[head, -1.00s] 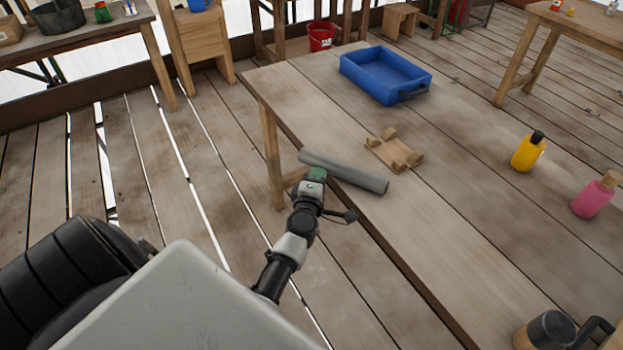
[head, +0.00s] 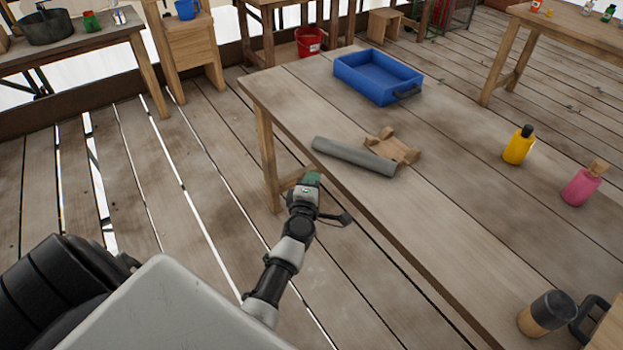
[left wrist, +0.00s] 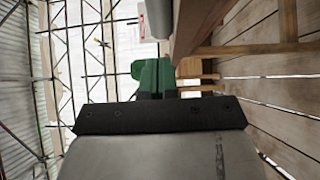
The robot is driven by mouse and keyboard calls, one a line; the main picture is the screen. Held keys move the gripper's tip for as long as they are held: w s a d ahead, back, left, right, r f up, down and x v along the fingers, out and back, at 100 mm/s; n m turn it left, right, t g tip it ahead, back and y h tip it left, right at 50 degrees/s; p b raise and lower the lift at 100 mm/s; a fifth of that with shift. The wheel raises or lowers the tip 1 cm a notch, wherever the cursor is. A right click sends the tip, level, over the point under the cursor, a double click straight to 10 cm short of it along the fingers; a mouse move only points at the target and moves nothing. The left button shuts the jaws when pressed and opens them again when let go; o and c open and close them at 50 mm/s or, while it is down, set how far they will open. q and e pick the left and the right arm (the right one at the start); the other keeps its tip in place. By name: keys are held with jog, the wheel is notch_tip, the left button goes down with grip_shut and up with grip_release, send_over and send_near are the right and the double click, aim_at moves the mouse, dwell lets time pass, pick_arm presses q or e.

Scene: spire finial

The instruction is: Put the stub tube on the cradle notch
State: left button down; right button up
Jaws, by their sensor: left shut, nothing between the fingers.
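The stub tube (head: 352,157), a long grey cylinder, lies near the table's edge in the head view. Its right part runs along the near side of the wooden cradle (head: 402,151) and hides some of it. I cannot tell whether the tube touches the cradle or only lies beside it. The cradle is a small light-brown block with raised corners. My left gripper (head: 312,178), with green fingertips, is shut and empty, just off the table edge on the near side of the tube. In the left wrist view its green fingers (left wrist: 155,76) are together. My right gripper is not in view.
The table (head: 450,210) bears a blue tray (head: 345,78) at the back, a yellow bottle (head: 517,148), a pink bottle (head: 580,187) and a dark-topped mug (head: 547,313). A red bucket (head: 309,42) stands behind the table.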

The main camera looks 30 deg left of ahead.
pick_arm(q)
jog(key=v, duration=0.9)
jog(key=shift+d, duration=0.3)
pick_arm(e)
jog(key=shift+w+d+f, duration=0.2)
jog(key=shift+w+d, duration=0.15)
pick_arm(q)
jog(key=c, duration=1.8)
grip_release()
jog(key=shift+w+f, duration=0.1)
